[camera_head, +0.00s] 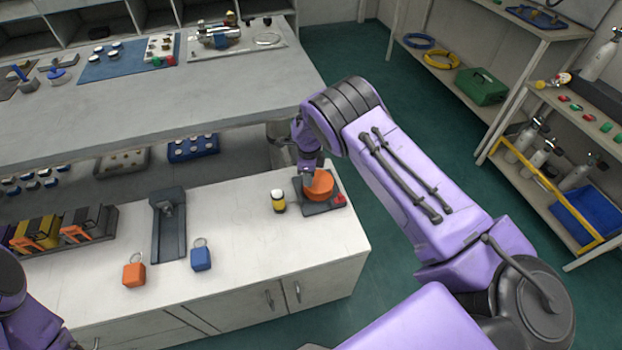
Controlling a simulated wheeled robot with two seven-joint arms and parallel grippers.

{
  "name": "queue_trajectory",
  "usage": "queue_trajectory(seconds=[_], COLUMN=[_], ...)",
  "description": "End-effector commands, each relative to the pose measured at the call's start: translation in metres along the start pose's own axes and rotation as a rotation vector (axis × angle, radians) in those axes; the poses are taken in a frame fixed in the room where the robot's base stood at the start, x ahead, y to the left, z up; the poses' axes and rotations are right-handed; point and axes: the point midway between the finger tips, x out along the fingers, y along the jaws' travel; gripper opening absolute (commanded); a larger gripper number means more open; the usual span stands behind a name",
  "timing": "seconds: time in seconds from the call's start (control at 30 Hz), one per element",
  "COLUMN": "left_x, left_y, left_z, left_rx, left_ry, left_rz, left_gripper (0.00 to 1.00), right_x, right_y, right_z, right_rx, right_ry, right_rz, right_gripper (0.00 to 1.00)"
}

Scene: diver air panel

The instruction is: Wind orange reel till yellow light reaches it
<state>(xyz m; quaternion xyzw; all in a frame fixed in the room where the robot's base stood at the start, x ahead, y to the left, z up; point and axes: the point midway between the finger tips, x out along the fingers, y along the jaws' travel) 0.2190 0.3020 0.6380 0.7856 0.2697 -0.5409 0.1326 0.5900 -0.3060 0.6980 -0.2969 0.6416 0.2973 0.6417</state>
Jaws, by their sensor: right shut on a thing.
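The orange reel (320,188) sits on a dark grey base plate (318,207) near the right end of the white counter. A small red part (340,198) is at the plate's right side. Only part of my left arm shows at the lower left.
An orange tagged block (134,274), a blue one (201,258) and a grey stand (168,230) are on the counter, left of the reel. A grey shelf (150,105) overhangs behind. Counter space in front of the reel is clear.

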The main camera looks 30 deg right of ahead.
Motion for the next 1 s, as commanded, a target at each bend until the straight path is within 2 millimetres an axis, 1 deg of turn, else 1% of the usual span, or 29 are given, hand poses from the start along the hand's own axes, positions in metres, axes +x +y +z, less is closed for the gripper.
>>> queue_trajectory(seconds=[0.03, 0.3, 0.5, 0.73, 1.0], left_x=[0.003, 0.009, 0.013, 0.016, 0.017], left_y=[0.000, 0.001, 0.001, 0.001, 0.002], left_z=[0.001, 0.004, 0.005, 0.007, 0.007], left_rx=[0.000, 0.000, 0.000, 0.000, 0.000], left_ry=[0.000, 0.000, 0.000, 0.000, 0.000], left_rz=[0.000, 0.000, 0.000, 0.000, 0.000], left_gripper=[0.43, 0.43, 0.43, 0.43, 0.43], right_x=[-0.001, -0.001, -0.001, -0.001, -0.001], right_y=[-0.004, -0.011, -0.015, -0.018, -0.020], right_z=[0.002, 0.006, 0.008, 0.009, 0.009], right_rx=[0.041, 0.281, 0.423, 0.528, 0.577], right_ry=[-0.002, -0.001, -0.002, -0.001, 0.000], right_rz=[-0.008, -0.007, -0.006, -0.004, -0.004], right_gripper=[0.00, 0.00, 0.00, 0.00, 0.00])
